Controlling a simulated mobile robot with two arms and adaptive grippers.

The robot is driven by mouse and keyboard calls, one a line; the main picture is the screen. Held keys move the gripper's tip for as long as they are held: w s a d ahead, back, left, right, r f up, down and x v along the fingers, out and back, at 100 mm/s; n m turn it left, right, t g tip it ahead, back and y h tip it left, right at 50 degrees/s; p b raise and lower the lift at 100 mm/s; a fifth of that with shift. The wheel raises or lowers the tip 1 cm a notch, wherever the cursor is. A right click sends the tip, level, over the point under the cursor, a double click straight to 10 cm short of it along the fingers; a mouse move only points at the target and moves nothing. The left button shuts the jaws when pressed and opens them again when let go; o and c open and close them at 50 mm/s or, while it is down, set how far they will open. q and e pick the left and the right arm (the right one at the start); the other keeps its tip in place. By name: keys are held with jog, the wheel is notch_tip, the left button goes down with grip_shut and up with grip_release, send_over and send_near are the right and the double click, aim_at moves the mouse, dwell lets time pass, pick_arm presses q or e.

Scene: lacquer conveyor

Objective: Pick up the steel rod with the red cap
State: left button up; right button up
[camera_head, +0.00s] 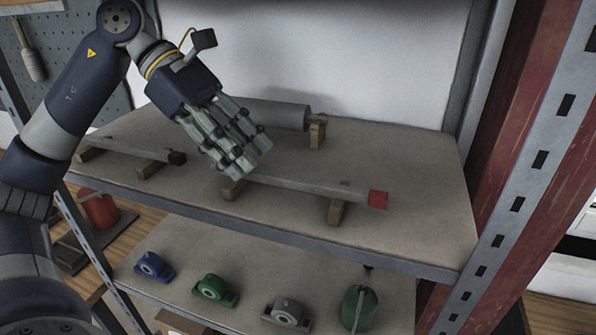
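The steel rod (310,187) with the red cap (378,199) lies across wooden blocks on the upper shelf. The capped end points right, near the shelf's front edge. My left gripper (248,164) reaches down from the upper left, with its fingers over the rod's left end and hiding that end. I cannot tell whether the fingers touch the rod or are open or shut. A second rod (125,147) with a black cap (177,158) rests on blocks to the left. My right gripper is not in view.
A thick grey cylinder (280,115) lies on blocks behind the gripper. The upper shelf (420,215) is clear at the right, beside a steel upright (520,190). The lower shelf holds blue, green and grey bearing-like parts (286,311) and a green object (358,307).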

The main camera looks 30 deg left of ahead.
aim_at(293, 178)
pick_arm(q)
jog(key=shift+w+d+r, duration=0.1)
jog(key=shift+w+d, duration=0.05)
jog(key=shift+d, duration=0.6)
jog(key=shift+w+d+p, duration=0.1)
jog(key=shift+d+p, duration=0.45)
jog(key=shift+p, duration=0.15)
jog(key=d, duration=0.1)
jog(key=d+f, duration=0.1)
jog(key=w+d+f, duration=0.1)
jog(key=shift+d+f+p, duration=0.1)
jog(key=shift+d+p, duration=0.3)
jog(key=shift+a, duration=0.1)
jog(key=shift+f, duration=0.1)
jog(key=shift+c, duration=0.3)
grip_shut()
